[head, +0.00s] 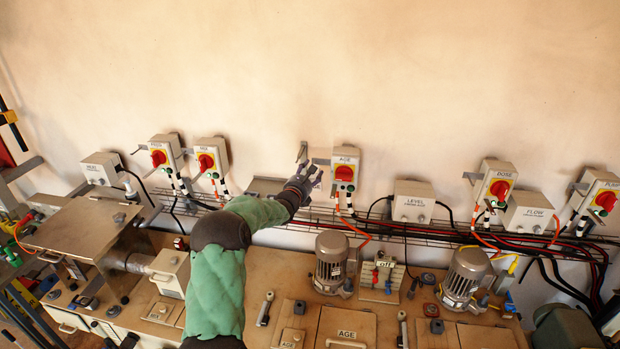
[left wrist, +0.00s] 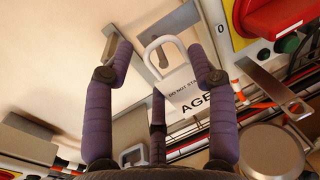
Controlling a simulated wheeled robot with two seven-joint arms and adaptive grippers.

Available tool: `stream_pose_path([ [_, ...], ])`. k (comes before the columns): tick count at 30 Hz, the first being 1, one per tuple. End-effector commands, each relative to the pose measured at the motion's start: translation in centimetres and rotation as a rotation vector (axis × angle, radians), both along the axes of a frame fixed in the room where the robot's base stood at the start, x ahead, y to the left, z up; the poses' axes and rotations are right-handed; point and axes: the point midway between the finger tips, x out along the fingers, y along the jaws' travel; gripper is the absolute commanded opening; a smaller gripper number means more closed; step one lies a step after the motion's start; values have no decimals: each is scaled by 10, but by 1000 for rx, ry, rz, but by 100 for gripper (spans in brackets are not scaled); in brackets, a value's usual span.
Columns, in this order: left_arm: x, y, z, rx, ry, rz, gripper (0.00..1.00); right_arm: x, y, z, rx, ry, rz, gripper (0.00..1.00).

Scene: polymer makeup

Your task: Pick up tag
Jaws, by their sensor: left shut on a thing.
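The tag (left wrist: 192,98) is a pale plate with a white loop at its top, lettered "DO NOT START" and "AGE". In the left wrist view it lies between the purple padded fingers of my left gripper (left wrist: 157,45). The gripper is shut on it, though the exact contact is partly hidden by the fingers. In the head view my left gripper (head: 308,180) is close to the wall, just left of the AGE switch box (head: 345,172). The tag is too small to make out there. My right gripper is not in view.
The AGE box has a red knob (left wrist: 275,15); a metal bracket (left wrist: 276,92) stands beside the tag. A wire cable tray (head: 400,229) runs below the boxes. The wall above is clear.

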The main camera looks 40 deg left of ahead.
Motion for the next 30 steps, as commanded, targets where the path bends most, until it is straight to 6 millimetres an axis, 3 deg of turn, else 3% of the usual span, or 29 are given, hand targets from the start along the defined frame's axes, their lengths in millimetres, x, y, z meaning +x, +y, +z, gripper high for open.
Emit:
stream_pose_path([
  [11, -45, -13, 3, 3, -4, 2, 28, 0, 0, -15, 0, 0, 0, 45],
  [24, -131, -40, 3, 3, -5, 3, 28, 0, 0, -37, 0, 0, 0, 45],
  [30, -157, -48, 4, 4, -5, 3, 28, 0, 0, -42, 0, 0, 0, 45],
])
